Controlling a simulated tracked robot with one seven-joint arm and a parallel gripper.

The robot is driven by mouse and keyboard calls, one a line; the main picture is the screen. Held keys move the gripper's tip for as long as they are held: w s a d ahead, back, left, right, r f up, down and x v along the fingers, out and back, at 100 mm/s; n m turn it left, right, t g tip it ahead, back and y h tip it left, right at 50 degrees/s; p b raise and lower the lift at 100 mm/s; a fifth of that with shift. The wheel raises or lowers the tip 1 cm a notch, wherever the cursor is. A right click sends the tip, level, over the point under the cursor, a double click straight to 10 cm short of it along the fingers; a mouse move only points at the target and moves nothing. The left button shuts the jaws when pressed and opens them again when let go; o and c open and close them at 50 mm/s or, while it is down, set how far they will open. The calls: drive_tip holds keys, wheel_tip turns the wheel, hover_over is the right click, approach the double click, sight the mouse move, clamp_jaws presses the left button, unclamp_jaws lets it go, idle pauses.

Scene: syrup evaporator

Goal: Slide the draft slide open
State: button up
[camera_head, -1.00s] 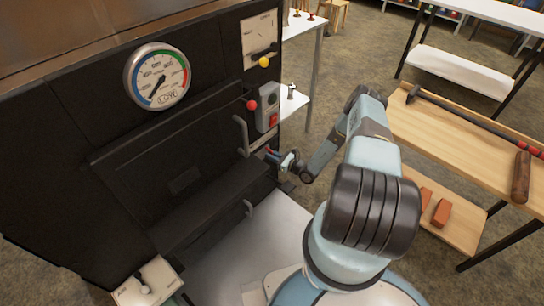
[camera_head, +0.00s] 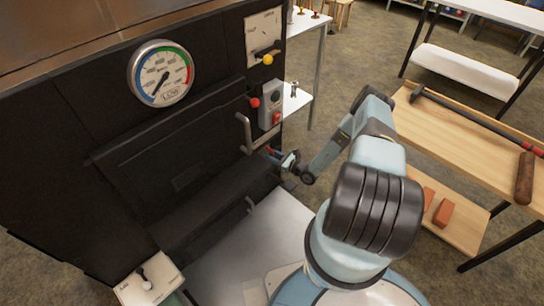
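The black evaporator front (camera_head: 60,170) fills the left side. No part is plainly labelled as the draft slide. A white scale plate (camera_head: 264,30) at its upper right has a dark lever with a yellow knob (camera_head: 268,59). A red knob (camera_head: 254,102) sticks out below it, left of the grey switch box. A vertical grey handle (camera_head: 244,132) is on the door's right side. My gripper (camera_head: 274,153) is low at the front's right edge, just right of and below that handle. It is small and partly hidden, so contact and finger opening cannot be told.
A round gauge (camera_head: 161,73) and a grey switch box (camera_head: 271,104) are on the front. A lower handle (camera_head: 249,205) sits below the door. A white lever box (camera_head: 148,280) stands at lower left. A wooden bench (camera_head: 465,135) with tools is close on my arm's right.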

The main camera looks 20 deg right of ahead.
drive_tip(key=v, duration=1.3)
drive_tip(key=shift+s+d, duration=0.1)
drive_tip(key=shift+s, duration=0.05)
drive_tip(key=w+a+r+n+g+y, duration=0.15)
drive_tip(key=r+n+g, duration=0.5)
drive_tip(key=r, duration=1.05)
drive_tip(key=w+a+r+n+g, duration=0.25)
drive_tip(key=r+n+g, duration=0.45)
drive_tip(key=r, duration=1)
drive_tip(key=s+a+r+n+h, duration=0.2)
drive_tip(key=s+r+n+h, duration=0.15)
drive_tip(key=r, duration=0.65)
drive_tip(key=s+a+r+n+h, duration=0.2)
drive_tip(key=s+a+r+n, duration=0.15)
drive_tip(key=r, duration=0.55)
drive_tip(key=s+r+n+t+h, duration=0.2)
drive_tip(key=s+r+n+h, duration=0.1)
drive_tip(key=s+r, duration=0.7)
drive_tip(key=s+r+n+t+h, duration=0.3)
drive_tip(key=s+r, duration=0.7)
drive_tip(key=s, duration=0.5)
drive_tip(key=shift+a+n+h, duration=0.3)
drive_tip(key=shift+n+h, duration=0.35)
drive_tip(key=shift+h, duration=0.25)
